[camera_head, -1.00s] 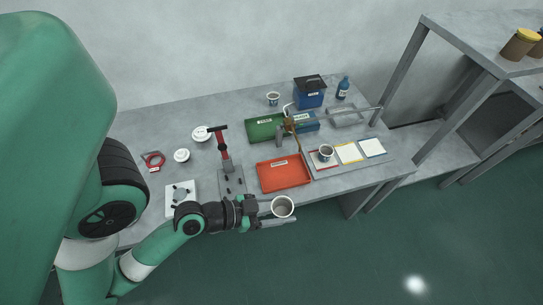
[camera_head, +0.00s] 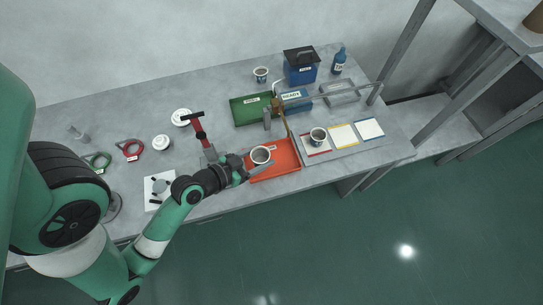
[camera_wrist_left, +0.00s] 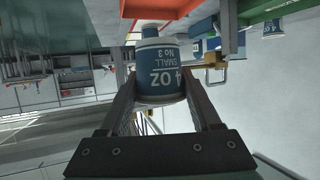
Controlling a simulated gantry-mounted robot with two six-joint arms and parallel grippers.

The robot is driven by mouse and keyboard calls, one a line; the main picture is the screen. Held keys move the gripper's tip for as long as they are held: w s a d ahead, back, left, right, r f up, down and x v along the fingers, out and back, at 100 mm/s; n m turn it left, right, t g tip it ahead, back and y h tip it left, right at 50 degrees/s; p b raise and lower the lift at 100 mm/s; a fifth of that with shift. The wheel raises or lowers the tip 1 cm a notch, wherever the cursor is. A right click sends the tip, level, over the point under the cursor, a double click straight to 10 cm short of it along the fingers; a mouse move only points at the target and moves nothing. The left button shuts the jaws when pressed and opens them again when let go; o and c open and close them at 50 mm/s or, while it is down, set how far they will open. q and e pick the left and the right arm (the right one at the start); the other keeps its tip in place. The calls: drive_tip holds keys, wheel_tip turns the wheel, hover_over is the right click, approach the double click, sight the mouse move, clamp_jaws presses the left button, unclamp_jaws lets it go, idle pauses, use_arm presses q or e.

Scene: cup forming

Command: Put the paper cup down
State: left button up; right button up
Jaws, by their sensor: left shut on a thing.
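My left gripper (camera_head: 257,167) is shut on a paper cup (camera_head: 261,155), white-rimmed with an open mouth. In the left wrist view, which is upside down, the cup (camera_wrist_left: 160,72) sits between the two fingers and shows a blue band reading "4 OZ SMALL No 3". In the head view the cup overlaps the left part of the orange-red tray (camera_head: 284,165). I cannot tell whether it touches the tray. A second cup (camera_head: 317,136) stands on the red-edged card, and a third cup (camera_head: 261,74) stands at the back. My right gripper is not in view.
A green tray (camera_head: 250,110) and a blue tray (camera_head: 293,96) lie behind the orange-red one. A red-handled press (camera_head: 199,130) stands left of the gripper. Yellow-edged (camera_head: 342,134) and blue-edged (camera_head: 370,128) cards are bare. A blue box (camera_head: 300,68) and bottle (camera_head: 339,60) stand behind.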

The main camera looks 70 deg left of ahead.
sight(263, 157)
use_arm(q)
drive_tip(key=w+a+f, duration=0.1)
drive_tip(key=w+a+f+b, duration=0.1)
drive_tip(key=f, duration=0.1)
drive_tip(key=w+f+b, duration=0.1)
drive_tip(key=f, duration=0.1)
drive_tip(key=shift+w+a+f, duration=0.15)
drive_tip(key=shift+w+a, duration=0.25)
drive_tip(key=shift+w+a+f, duration=0.15)
drive_tip(key=shift+w, duration=0.1)
drive_tip(key=shift+w+a+f+b, duration=0.15)
drive_tip(key=shift+f+b, duration=0.45)
drive_tip(key=shift+f, duration=0.4)
drive_tip(key=shift+w+a+f+b, duration=0.1)
drive_tip(key=shift+f+b, duration=0.45)
drive_tip(key=shift+f, duration=0.4)
drive_tip(key=shift+f, duration=0.2)
drive_tip(key=o, duration=1.3)
drive_tip(key=shift+r, duration=0.1)
